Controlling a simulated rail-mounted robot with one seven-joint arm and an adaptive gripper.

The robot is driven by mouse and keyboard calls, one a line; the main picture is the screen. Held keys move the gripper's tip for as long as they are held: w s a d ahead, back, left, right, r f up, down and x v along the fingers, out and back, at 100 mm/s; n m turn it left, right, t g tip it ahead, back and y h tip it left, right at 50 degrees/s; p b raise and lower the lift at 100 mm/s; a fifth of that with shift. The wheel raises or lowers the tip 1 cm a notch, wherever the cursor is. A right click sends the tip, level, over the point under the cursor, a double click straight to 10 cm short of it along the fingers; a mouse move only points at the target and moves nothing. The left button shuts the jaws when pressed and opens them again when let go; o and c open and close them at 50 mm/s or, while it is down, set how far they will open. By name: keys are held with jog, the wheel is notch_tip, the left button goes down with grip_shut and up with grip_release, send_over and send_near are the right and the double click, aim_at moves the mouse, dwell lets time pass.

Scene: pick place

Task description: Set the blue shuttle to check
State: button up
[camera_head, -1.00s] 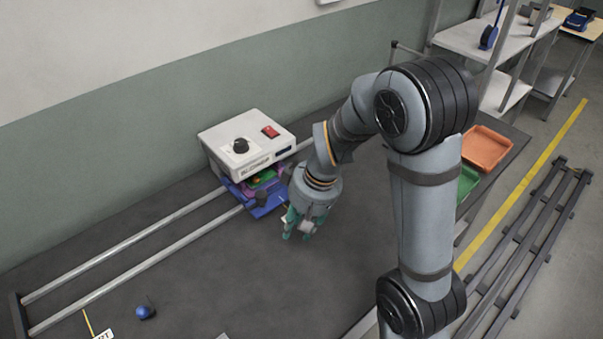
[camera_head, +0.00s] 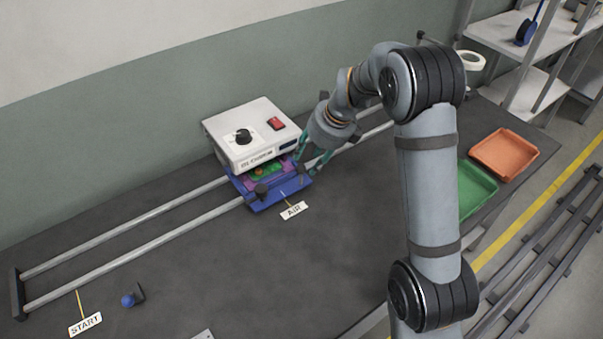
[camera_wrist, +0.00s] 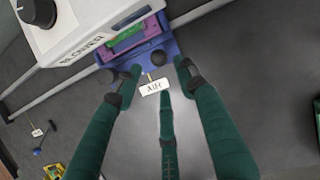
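The blue shuttle (camera_head: 277,197) sits on two parallel rails, partly under the front of a white control box (camera_head: 247,133). It carries a purple and green insert and has dark knobs at its front. The box hides its rear. My gripper (camera_head: 310,164) is at the shuttle's right end, with green fingers pointing down. In the wrist view, my gripper (camera_wrist: 157,79) has its fingers spread apart, close to the shuttle (camera_wrist: 160,48) and a dark knob. Whether they touch it is unclear. An AIR sign (camera_head: 293,210) stands in front of the shuttle. No check sign is readable.
The rails (camera_head: 130,230) run left to an end stop near a START sign (camera_head: 85,324). Orange (camera_head: 503,155) and green (camera_head: 474,190) trays are at the right. The table front is mostly clear.

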aim_at(301, 175)
jog(key=shift+m, duration=0.5)
jog(key=x, duration=1)
jog(key=shift+d+f, duration=0.1)
jog(key=shift+f, duration=0.1)
grip_shut()
jog(key=shift+f, duration=0.1)
